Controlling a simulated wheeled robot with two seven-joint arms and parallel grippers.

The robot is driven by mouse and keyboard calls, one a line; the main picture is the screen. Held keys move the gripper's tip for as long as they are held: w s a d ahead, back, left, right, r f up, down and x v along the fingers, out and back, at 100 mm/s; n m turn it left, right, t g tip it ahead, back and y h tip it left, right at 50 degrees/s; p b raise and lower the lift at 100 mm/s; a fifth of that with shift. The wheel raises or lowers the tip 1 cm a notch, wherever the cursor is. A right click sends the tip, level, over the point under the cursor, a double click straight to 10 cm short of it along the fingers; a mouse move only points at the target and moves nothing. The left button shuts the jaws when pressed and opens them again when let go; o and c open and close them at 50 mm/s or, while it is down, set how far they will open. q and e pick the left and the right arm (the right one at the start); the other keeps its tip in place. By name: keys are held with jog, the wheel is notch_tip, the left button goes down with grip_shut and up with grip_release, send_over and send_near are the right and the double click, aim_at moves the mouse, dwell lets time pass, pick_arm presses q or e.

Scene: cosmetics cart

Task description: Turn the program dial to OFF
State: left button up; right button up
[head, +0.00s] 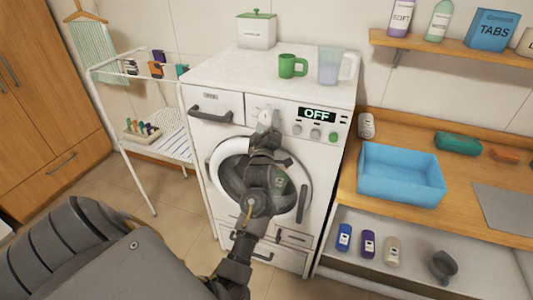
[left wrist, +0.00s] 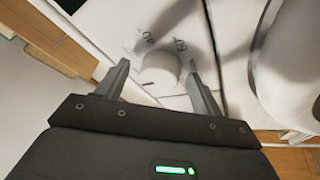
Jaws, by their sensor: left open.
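The program dial is a round white knob on the washing machine's (head: 222,138) front panel. In the head view the dial (head: 264,113) is largely hidden by my left gripper (head: 266,127). In the left wrist view the dial (left wrist: 160,70) sits between the two fingertips, with printed marks on the panel around it. My left gripper (left wrist: 158,77) is open, a finger on each side of the dial; I see gaps and cannot tell of any contact. The display (head: 317,115) to the right of the dial reads OFF. My right gripper is not in view.
Small knobs and a green button (head: 333,136) lie right of the dial. The drawer handle (head: 211,114) juts out left of it. A green mug (head: 291,67) and clear jug (head: 330,66) stand on top. A blue basin (head: 400,175) sits on the right counter.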

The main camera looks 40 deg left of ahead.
pick_arm(q)
jog(key=m, duration=0.1)
jog(key=m+t+h, duration=0.1)
jog(key=m, duration=0.1)
jog(key=m+t+h, duration=0.1)
jog(key=m, duration=0.1)
jog(key=shift+s+a+f, duration=0.1)
jog(key=shift+a+f, duration=0.1)
jog(key=shift+a, duration=0.05)
jog(key=m+h, duration=0.1)
jog(key=m, duration=0.1)
jog(key=m+t+h, duration=0.1)
jog(key=m, duration=0.3)
jog(key=shift+a+h+b, duration=0.3)
jog(key=shift+h+b, duration=0.1)
jog(key=s+d+f+m+b, duration=0.1)
jog(key=s+d+f+b, duration=0.3)
jog(key=s, duration=0.6)
jog(key=d+f+m+g+h+b, duration=0.1)
jog(key=d+f+g+h, duration=0.1)
jog(key=f, duration=1.5)
jog(key=d+f+m+g+h+b, duration=0.2)
jog(key=f+g, duration=0.2)
jog(key=f, duration=1.4)
jog(key=shift+w+d+f, duration=0.15)
jog(key=shift+w+d, duration=0.05)
jog(key=shift+w, duration=0.1)
